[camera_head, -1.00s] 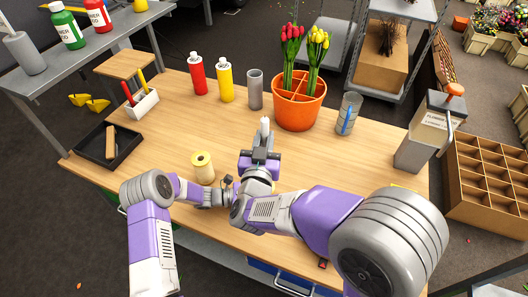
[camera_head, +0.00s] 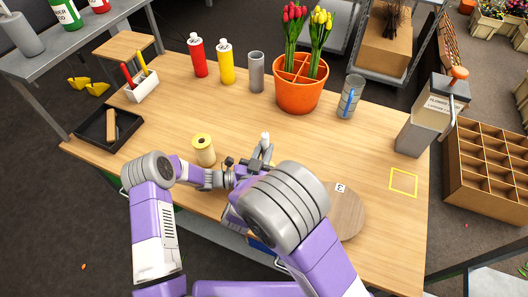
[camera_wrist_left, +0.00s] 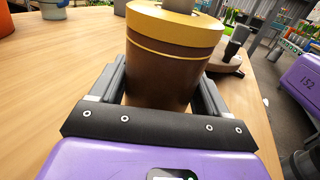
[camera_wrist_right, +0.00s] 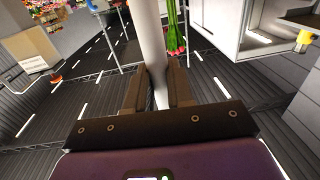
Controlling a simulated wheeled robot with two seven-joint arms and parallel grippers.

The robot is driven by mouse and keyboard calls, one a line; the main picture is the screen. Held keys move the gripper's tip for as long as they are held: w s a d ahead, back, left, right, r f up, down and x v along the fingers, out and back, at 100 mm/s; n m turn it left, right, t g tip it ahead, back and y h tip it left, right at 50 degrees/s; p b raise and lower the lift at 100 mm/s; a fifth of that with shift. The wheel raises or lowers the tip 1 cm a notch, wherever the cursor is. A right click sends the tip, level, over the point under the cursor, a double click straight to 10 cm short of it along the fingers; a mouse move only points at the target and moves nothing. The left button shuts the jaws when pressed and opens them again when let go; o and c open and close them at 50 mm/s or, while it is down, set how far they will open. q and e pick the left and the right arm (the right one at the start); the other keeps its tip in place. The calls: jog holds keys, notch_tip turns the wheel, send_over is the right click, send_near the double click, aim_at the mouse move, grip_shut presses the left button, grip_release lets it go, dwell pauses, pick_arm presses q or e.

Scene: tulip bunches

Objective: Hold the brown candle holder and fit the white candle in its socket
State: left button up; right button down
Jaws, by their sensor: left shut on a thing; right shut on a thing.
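The brown candle holder (camera_wrist_left: 165,60), with a gold rim, is between the fingers of my left gripper (camera_wrist_left: 160,95), which is shut on it. In the head view my left gripper (camera_head: 232,172) is partly covered and the holder is hidden behind my right arm. My right gripper (camera_head: 261,158) is shut on the white candle (camera_wrist_right: 152,45); the candle's pale tip (camera_head: 265,137) shows in the head view. In the left wrist view a pale piece, apparently the candle's lower part, stands over the holder's top at the upper edge. I cannot tell whether it is in the socket.
A yellow spool (camera_head: 203,150) stands just left of the grippers. A round wooden board (camera_head: 345,215) lies to the right, by a yellow square outline (camera_head: 403,182). An orange tulip pot (camera_head: 300,92) and bottles stand behind. The table's middle right is clear.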

jog(key=shift+f, duration=0.4)
jog(key=c, duration=1)
grip_release()
jog(key=shift+f, duration=0.15)
jog(key=shift+r, duration=0.25)
jog(key=v, duration=1.2)
jog(key=shift+f, duration=0.1)
